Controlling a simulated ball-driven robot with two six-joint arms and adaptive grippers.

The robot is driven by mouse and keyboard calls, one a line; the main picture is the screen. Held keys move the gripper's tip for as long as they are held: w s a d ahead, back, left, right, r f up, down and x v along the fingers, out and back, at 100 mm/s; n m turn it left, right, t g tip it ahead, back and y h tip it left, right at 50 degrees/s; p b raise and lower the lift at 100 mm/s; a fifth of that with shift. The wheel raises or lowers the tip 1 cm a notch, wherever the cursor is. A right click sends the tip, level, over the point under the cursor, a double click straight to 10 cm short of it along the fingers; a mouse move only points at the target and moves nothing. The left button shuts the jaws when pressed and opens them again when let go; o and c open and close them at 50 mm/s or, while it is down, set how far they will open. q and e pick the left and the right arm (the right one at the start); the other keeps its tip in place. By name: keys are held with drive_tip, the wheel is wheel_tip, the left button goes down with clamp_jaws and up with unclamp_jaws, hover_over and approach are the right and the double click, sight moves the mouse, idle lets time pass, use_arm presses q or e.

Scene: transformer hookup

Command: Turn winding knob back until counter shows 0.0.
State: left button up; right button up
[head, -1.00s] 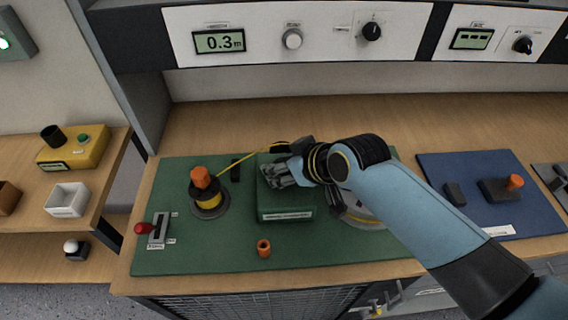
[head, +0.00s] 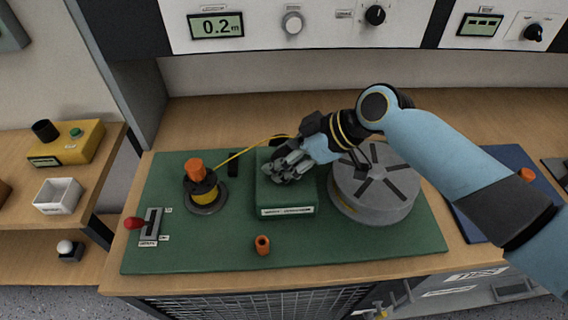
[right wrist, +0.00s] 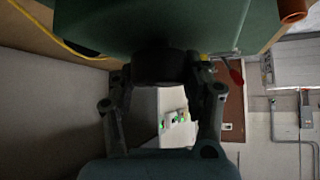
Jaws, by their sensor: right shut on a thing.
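The counter (head: 217,26) on the white panel reads 0.2 m. My right gripper (head: 277,171) is shut at the top of the green box (head: 300,198). In the right wrist view, its fingers stand on both sides of a dark round knob (right wrist: 160,67), which I take for the winding knob, against the green housing. In the head view the gripper hides this knob. A spool (head: 203,190) with an orange top stands left of the box, and yellow wire (head: 240,155) runs from it to behind the box. My left gripper is not in view.
A grey slotted drum (head: 373,185) stands close right of the box, under my right forearm. A red-handled lever (head: 147,228) and an orange sleeve (head: 262,245) are on the green mat (head: 200,255). The front of the mat is mostly clear.

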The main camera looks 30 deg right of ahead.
drive_tip(key=n+g+y+b, duration=0.1)
drive_tip(key=n+g+b, duration=0.1)
drive_tip(key=n+g+y+b, duration=0.1)
drive_tip(key=n+b, duration=0.2)
drive_tip(key=n+g+b, duration=0.2)
drive_tip(key=n+b, duration=0.1)
drive_tip(key=shift+f+g+y, duration=0.25)
drive_tip(key=shift+g+y, duration=0.05)
drive_tip(key=shift+y, duration=0.1)
drive_tip(key=shift+s+r+n+g+b, duration=0.1)
drive_tip(key=shift+n+g+b, duration=1.4)
drive_tip(key=shift+n, duration=0.3)
drive_tip(key=o, duration=1.2)
drive_tip(key=shift+a, duration=0.1)
drive_tip(key=shift+r, duration=0.1)
